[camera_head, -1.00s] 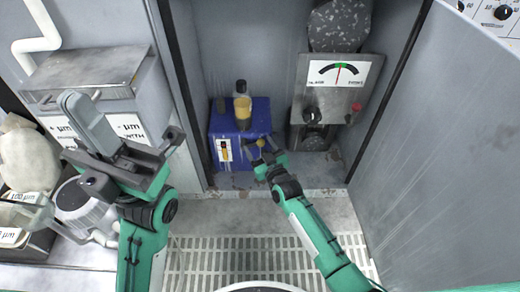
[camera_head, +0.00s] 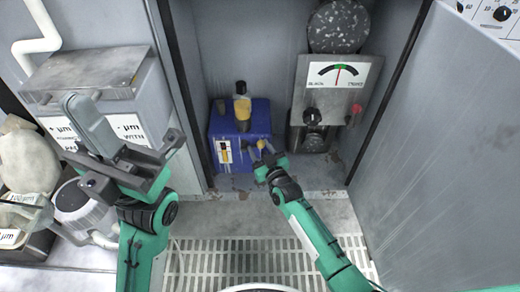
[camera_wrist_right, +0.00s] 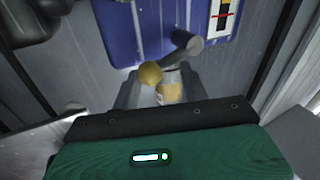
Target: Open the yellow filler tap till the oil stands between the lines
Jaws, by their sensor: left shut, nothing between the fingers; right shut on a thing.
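A blue oil box (camera_head: 258,122) stands on the cabinet floor, with a bottle of yellow oil (camera_head: 242,107) upright on top. Its sight gauge (camera_head: 225,151) is on the front face, with yellow low in it; in the right wrist view the gauge (camera_wrist_right: 222,18) is partly cut off, and I cannot tell the level against the lines. The yellow tap (camera_wrist_right: 151,73) is right of the gauge in the head view. My right gripper (camera_head: 262,149) is shut on it; the fingers partly hide it. My left gripper (camera_head: 80,106) is shut and empty, raised far left of the box.
A grey unit with a dial meter (camera_head: 338,73) stands right of the box, a speckled dark cylinder (camera_head: 339,27) above it. The cabinet side walls and open grey door (camera_head: 440,150) bound the space. A metal-topped bench (camera_head: 85,73) is at left.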

